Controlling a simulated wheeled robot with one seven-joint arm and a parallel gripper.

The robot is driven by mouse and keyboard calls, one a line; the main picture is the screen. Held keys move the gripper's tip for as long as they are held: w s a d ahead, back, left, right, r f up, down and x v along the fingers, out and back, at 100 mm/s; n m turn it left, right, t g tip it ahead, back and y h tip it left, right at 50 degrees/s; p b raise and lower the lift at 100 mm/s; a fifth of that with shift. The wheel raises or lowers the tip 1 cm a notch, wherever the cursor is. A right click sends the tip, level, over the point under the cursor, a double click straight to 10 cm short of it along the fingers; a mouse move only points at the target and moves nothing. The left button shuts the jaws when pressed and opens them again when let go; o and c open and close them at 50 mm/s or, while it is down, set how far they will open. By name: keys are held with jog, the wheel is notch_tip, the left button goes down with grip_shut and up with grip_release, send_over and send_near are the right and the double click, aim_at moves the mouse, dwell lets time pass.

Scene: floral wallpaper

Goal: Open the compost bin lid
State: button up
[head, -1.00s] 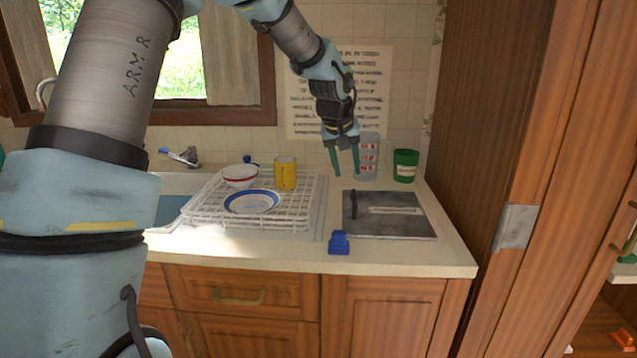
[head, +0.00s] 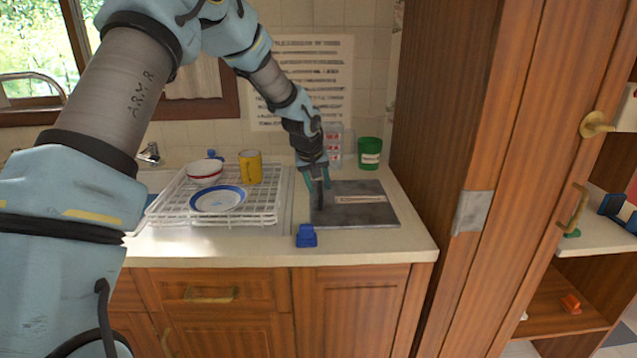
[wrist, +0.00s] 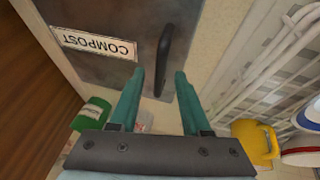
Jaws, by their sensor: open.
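The compost bin lid (head: 365,213) is a flat grey metal plate set in the countertop, and it lies shut. In the wrist view the lid (wrist: 105,68) carries a white label reading COMPOST (wrist: 92,43). Its black bar handle (wrist: 177,55) stands near the lid's edge. My gripper (head: 318,186) is over the handle end of the lid in the head view, partly hiding the handle. In the wrist view my gripper's two teal fingers (wrist: 160,75) are apart and empty, with the handle just beyond and between their tips. I cannot tell whether they touch it.
A white dish rack (head: 265,205) with a bowl, plate and yellow mug (head: 250,167) stands left of the lid. A blue object (head: 306,236) lies in front. A tall wooden cabinet (head: 440,120) rises at right.

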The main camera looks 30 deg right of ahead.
grip_shut()
dwell(0.3)
dwell(1.1)
